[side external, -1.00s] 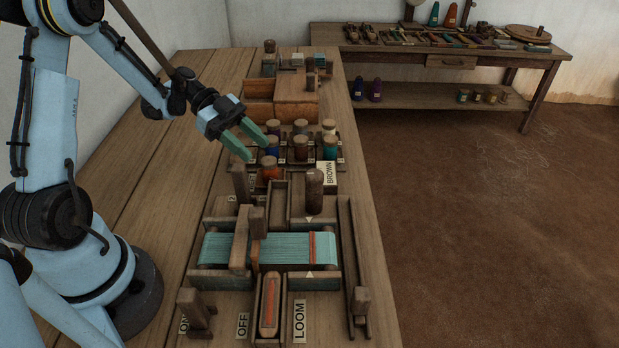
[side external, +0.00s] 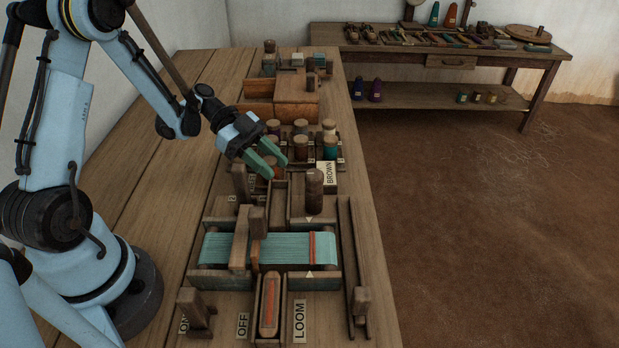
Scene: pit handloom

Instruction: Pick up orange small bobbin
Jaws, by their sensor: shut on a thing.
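My gripper (side external: 276,170) is low over the front-left part of the bobbin rack (side external: 343,163), its green fingers pointing down and to the right. The fingers are shut on the orange small bobbin, at the spot where it stood. The fingers hide nearly all of the bobbin, so I cannot tell whether it still touches its seat. Other bobbins stand behind and to the right, among them a teal one (side external: 330,152) beside the BROWN label (side external: 328,174).
A wooden upright (side external: 239,183) stands just left of the gripper. A dark cylinder (side external: 314,190) stands to the right. The small loom with teal warp (side external: 285,248) lies in front. A wooden box (side external: 297,108) is behind. The bench's left side is clear.

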